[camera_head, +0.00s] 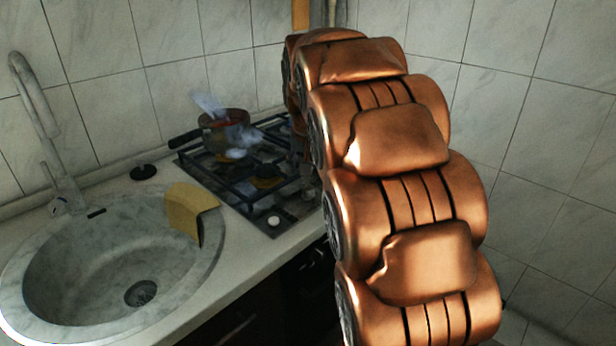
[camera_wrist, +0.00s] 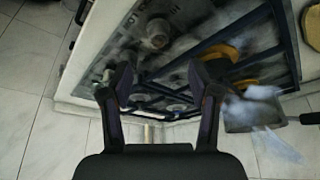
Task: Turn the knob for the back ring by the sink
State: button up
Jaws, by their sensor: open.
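The stove (camera_head: 222,183) stands right of the sink (camera_head: 206,262) in the head view. One pale round knob (camera_head: 273,221) shows at its front corner near the sink; my arm covers the area to its right. I cannot tell which ring this knob serves. In the wrist view the stove (camera_wrist: 283,62) fills the upper part, with dark grate bars. My gripper (camera_wrist: 165,88) is open and empty, with its two fingers apart over the stove's edge. It is hidden behind my arm in the head view.
A pot (camera_head: 232,117) with a dark handle and pale steam-like wisps stands on the back left of the stove. A yellow cloth (camera_head: 190,207) hangs over the sink rim. A tap (camera_head: 42,112) rises at the left. Tiled walls close off the back and right.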

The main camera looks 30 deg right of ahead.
jog(key=shift+v, duration=1.3)
jog(key=s+a+f+n+g+y, duration=0.15)
jog(key=s+a+f, duration=0.45)
jog(key=s, duration=0.6)
jog(key=s+a+f+n+g, duration=0.35)
jog(key=s+a, duration=0.35)
jog(key=s, duration=0.4)
jog(key=s+a+f+n+g+y, duration=0.15)
jog(key=s+a+f, duration=0.45)
jog(key=s, duration=0.6)
notch_tip(320, 180, up, 13)
jog(key=t+p, duration=0.1)
jog(key=p, duration=1.1)
jog(key=shift+w+a+r+h, duration=0.2)
jog(key=shift+w+a+h, duration=0.1)
jog(key=shift+w+a, duration=0.2)
